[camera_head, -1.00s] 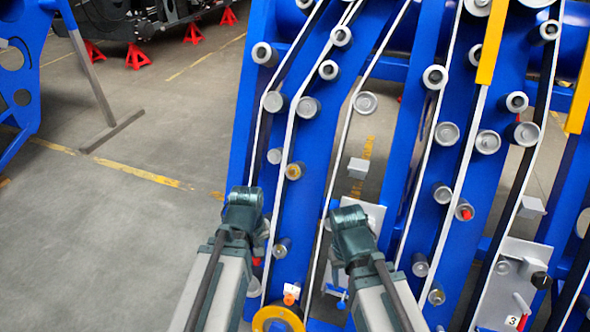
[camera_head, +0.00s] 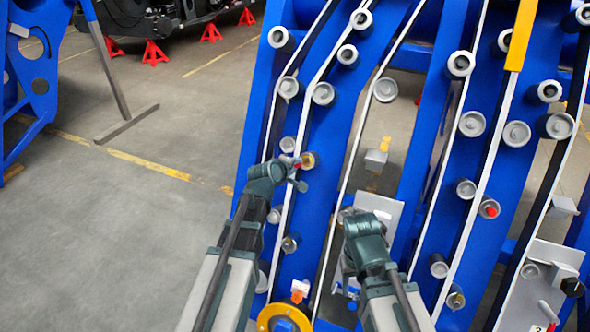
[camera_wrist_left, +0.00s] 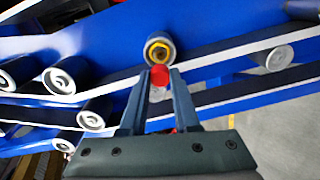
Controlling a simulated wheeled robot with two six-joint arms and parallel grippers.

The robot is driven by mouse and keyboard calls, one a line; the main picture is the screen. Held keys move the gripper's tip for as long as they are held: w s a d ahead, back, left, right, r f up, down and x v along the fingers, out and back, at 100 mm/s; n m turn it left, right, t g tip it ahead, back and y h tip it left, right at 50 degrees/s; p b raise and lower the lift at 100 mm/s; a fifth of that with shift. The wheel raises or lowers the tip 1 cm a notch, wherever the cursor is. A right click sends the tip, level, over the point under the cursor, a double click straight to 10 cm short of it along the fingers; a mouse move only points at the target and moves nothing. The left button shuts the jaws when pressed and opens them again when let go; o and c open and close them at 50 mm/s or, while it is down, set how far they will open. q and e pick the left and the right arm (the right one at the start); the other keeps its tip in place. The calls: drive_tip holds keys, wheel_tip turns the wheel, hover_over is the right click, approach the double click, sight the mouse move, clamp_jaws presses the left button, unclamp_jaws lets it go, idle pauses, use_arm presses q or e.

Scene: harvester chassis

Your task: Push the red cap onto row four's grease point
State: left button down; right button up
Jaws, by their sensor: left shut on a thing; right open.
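The red cap (camera_wrist_left: 159,76) is between the fingertips of my left gripper (camera_wrist_left: 158,78), which is shut on it. Just beyond it in the left wrist view is a roller end with a yellow hex grease point (camera_wrist_left: 160,48); the cap overlaps its lower edge, and I cannot tell whether they touch. In the head view the cap (camera_head: 297,163) is beside the yellow-ringed roller end (camera_head: 308,160), on its left. My right gripper (camera_head: 364,228) is in front of a pale plate, with its fingers mostly hidden; it is open.
Blue chassis beams (camera_head: 335,140) carry belts and several protruding grey rollers close around both grippers. Another roller (camera_head: 489,208) has a red centre. A yellow ring (camera_head: 284,318) is low in front. Open floor (camera_head: 130,230) lies to the left.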

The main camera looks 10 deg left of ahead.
sight(304, 162)
idle(0.4)
use_arm(q)
drive_tip(key=shift+b+x, duration=1.2)
drive_tip(key=shift+x, duration=1.3)
drive_tip(key=shift+w+d+f, duration=0.1)
drive_tip(key=shift+p+v, duration=0.5)
drive_tip(key=shift+v, duration=0.7)
drive_tip(key=shift+w, duration=0.15)
drive_tip(key=shift+b+x, duration=0.45)
drive_tip(key=shift+x, duration=0.4)
drive_tip(key=shift+b+x, duration=0.6)
drive_tip(key=shift+x, duration=0.55)
idle(0.4)
drive_tip(key=c, duration=0.6)
unclamp_jaws()
drive_tip(key=shift+o, duration=0.2)
